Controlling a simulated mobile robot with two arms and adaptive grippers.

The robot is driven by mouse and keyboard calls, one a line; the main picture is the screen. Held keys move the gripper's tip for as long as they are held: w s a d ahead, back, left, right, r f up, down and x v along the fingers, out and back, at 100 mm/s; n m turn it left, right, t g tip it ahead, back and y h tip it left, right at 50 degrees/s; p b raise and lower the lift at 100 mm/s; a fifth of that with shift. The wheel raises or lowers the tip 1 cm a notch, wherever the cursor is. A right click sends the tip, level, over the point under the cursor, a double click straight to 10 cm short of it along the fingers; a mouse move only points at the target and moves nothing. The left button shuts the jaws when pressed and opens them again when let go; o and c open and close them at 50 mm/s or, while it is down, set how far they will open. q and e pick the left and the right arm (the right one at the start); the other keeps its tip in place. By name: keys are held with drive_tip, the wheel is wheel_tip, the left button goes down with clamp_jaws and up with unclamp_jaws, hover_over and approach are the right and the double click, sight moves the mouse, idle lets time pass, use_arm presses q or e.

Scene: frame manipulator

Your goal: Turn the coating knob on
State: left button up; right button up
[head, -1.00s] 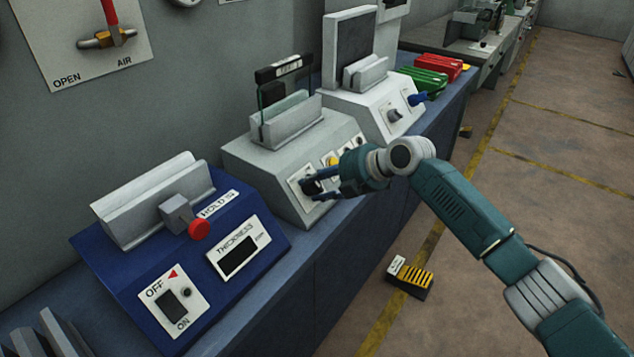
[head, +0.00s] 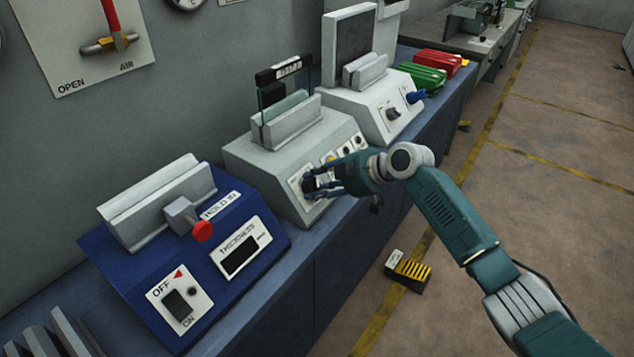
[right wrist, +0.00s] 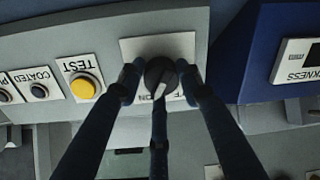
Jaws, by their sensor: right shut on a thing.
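The black round knob (right wrist: 160,76) sits on a white plate on the sloped front of the grey machine (head: 262,158). It has a pale pointer mark; the lettering around it is mostly hidden by my fingers. My right gripper (head: 313,186) reaches it from the right in the head view. In the right wrist view my right gripper (right wrist: 160,88) has its fingers closed around the knob, on both sides and below. In the head view the knob is largely covered by the fingers. My left gripper is in neither view.
A yellow TEST button (right wrist: 85,88) is beside the knob's plate. The blue thickness machine (head: 165,255) with a red-ended handle (head: 202,231) stands at left. A white machine (head: 375,115) stands behind. A black block with yellow bars (head: 409,270) is right of the bench.

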drive_tip(key=shift+s+d+f+m, duration=0.15)
drive_tip(key=shift+d+f+m, duration=0.2)
drive_tip(key=shift+f, duration=0.2)
drive_tip(key=o, duration=1.1)
drive_tip(key=shift+r, duration=0.15)
drive_tip(key=shift+r, duration=0.15)
drive_tip(key=shift+r, duration=0.15)
drive_tip(key=v, duration=1.1)
drive_tip(key=shift+s+d, duration=0.2)
drive_tip(key=shift+d, duration=0.1)
